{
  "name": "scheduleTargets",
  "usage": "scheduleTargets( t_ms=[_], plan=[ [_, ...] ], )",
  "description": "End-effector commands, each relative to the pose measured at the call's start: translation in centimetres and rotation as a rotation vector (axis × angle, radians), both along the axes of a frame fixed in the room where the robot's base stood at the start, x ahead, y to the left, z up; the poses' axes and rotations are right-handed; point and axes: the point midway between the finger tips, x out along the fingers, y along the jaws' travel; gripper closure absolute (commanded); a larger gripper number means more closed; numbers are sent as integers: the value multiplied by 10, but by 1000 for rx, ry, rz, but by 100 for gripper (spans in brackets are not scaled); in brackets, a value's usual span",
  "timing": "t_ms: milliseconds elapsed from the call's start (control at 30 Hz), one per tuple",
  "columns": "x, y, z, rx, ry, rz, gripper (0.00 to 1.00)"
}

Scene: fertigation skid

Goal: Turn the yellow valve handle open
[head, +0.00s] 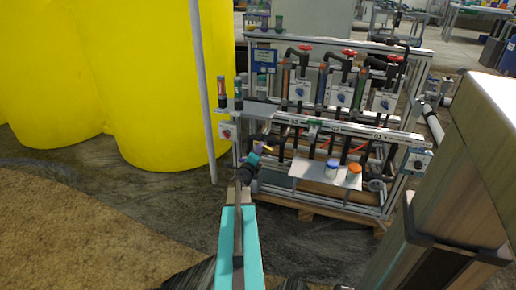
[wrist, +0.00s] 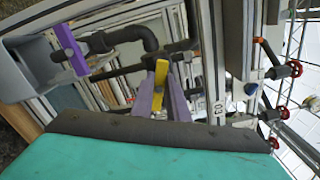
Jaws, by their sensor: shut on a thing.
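The yellow valve handle (wrist: 161,73) shows in the wrist view between the tips of my gripper's two purple-grey fingers. My gripper (wrist: 162,92) is shut on it. More yellow shows just above and to the right, at the dark pipework. In the head view my gripper (head: 255,157) reaches the lower left of the pipe skid, with a small bit of the yellow handle (head: 267,148) beside it. My arm and gripper partly hide the valve there, so the handle's exact angle is hard to tell.
A purple part (wrist: 69,49) sits on dark pipe left of the handle. Red handwheels (wrist: 292,68) are at the right. In the head view, large yellow tanks (head: 160,80) stand left, a grey post (head: 203,100) near the skid, and a shelf (head: 312,176) holds two small jars.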

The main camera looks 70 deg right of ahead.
Motion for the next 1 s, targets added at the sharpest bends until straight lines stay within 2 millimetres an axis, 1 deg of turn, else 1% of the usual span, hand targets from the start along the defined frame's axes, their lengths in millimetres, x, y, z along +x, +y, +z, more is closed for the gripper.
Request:
scheduleTargets(
  t_ms=[33,300,500,700,1000],
  plan=[
    [-2,-13,10,-16,44,-9,100],
    [-1,-13,6,-29,262,-10,100],
    [-1,-13,4,-35,364,-10,100],
    [0,-13,3,-37,407,-10,100],
    [0,-13,2,-38,414,-9,100]
  ],
)
